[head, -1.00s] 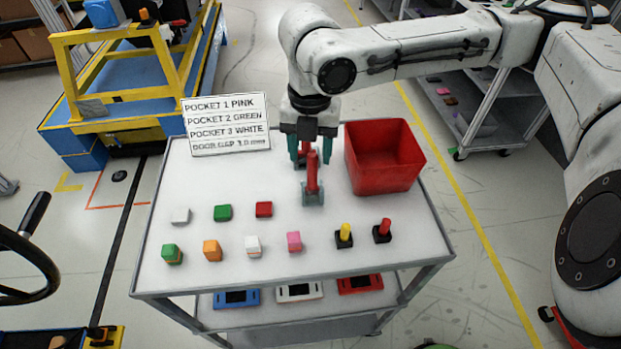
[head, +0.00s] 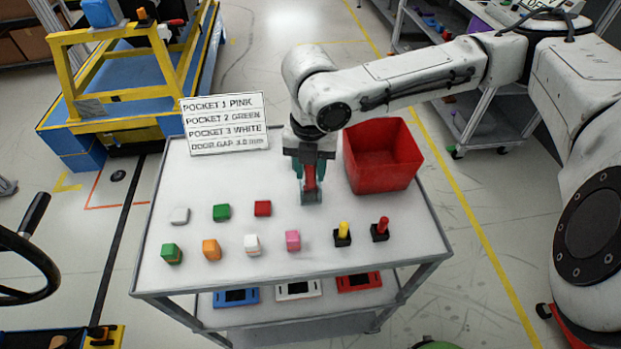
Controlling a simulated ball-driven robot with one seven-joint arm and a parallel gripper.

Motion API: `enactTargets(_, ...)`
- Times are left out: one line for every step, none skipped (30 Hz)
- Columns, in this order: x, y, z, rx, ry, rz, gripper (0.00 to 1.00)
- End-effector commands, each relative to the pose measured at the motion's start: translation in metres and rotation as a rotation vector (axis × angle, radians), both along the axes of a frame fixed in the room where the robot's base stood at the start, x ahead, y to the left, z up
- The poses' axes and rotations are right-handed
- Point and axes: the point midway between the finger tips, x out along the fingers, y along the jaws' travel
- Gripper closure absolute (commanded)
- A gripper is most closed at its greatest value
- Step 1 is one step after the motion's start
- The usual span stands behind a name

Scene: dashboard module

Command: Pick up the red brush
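The red brush stands on the white cart top left of the red bin. Its red handle (head: 310,178) points up, and its grey-teal lower end (head: 312,197) is on or close to the surface. My gripper (head: 310,177) points down over the brush, with its teal fingers to either side of the handle. The upper handle is partly hidden by my gripper. I cannot tell whether the fingers touch the handle.
The red bin (head: 385,180) stands close on the right. A white sign (head: 226,143) stands at the back left. Several coloured blocks and two knobbed pieces, yellow (head: 342,233) and red (head: 380,229), sit in front. The cart top between sign and brush is clear.

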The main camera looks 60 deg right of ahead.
Motion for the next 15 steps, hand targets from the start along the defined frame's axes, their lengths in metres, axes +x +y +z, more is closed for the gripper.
enactTargets(0.0000,0.0000,0.0001,0.000,0.000,0.000,0.72)
enactTargets(0.0000,0.0000,0.0001,0.000,0.000,0.000,0.74)
enactTargets(0.0000,0.0000,0.0002,0.000,0.000,0.000,0.78)
enactTargets(0.0000,0.0000,0.0002,0.000,0.000,0.000,0.81)
enactTargets(0.0000,0.0000,0.0002,0.000,0.000,0.000,0.84)
enactTargets(0.0000,0.0000,0.0002,0.000,0.000,0.000,0.88)
enactTargets(0.0000,0.0000,0.0002,0.000,0.000,0.000,0.91)
enactTargets(0.0000,0.0000,0.0002,0.000,0.000,0.000,0.94)
enactTargets(0.0000,0.0000,0.0002,0.000,0.000,0.000,0.97)
enactTargets(0.0000,0.0000,0.0003,0.000,0.000,0.000,1.00)
enactTargets(0.0000,0.0000,0.0003,0.000,0.000,0.000,1.00)
enactTargets(0.0000,0.0000,0.0003,0.000,0.000,0.000,1.00)
enactTargets(0.0001,-0.0001,0.0003,0.000,0.000,0.000,1.00)
enactTargets(0.0001,-0.0001,0.0003,0.000,0.000,0.000,1.00)
enactTargets(0.0001,-0.0001,0.0003,0.000,0.000,0.000,1.00)
